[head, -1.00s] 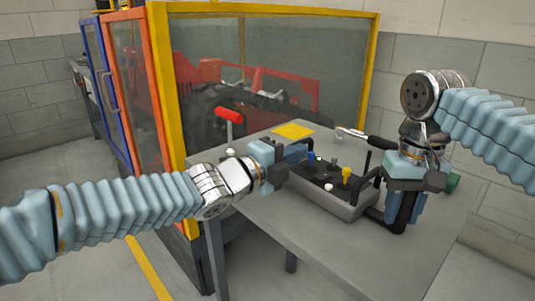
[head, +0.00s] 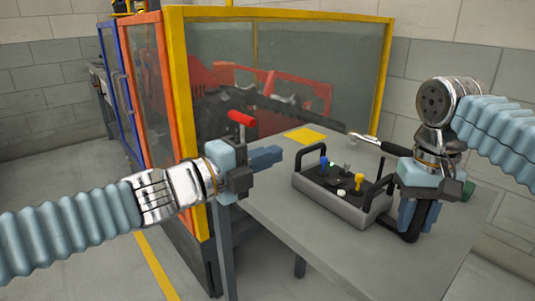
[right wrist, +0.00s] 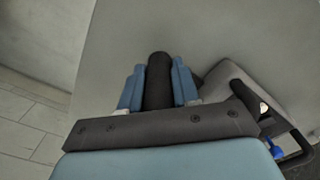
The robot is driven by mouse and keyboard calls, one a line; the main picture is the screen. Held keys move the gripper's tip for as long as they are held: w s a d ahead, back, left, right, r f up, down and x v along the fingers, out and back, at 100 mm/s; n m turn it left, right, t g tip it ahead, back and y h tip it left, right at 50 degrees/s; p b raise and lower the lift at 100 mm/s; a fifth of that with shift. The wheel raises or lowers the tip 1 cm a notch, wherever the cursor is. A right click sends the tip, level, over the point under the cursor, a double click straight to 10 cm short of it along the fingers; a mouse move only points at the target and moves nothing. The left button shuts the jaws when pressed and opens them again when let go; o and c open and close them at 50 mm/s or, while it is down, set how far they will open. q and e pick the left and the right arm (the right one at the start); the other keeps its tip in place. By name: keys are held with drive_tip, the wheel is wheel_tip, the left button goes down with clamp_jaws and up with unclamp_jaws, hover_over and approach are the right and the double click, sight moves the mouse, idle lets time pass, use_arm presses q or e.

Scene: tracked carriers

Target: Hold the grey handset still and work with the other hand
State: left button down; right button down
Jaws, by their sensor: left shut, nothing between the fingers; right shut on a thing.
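The grey handset (head: 328,200) sits on the grey table, with a blue lever (head: 323,163), a yellow lever (head: 359,181) and white knobs on its dark top. A black loop handle stands at each end. My right gripper (head: 417,222) is at its right end. In the right wrist view its blue fingers (right wrist: 158,88) are closed on a black bar of the handset's right handle (right wrist: 158,70). Part of the handset's body (right wrist: 245,78) shows beside it. My left gripper (head: 278,157) is shut and empty, left of the handset and apart from it.
A yellow patch (head: 306,135) lies on the table (head: 290,222) behind the handset. A red-handled lever (head: 241,118) rises behind my left gripper. A yellow-framed glass enclosure with red machinery stands behind. The front of the table is clear.

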drive_tip(key=c, duration=0.7)
unclamp_jaws()
drive_tip(key=shift+c, duration=0.2)
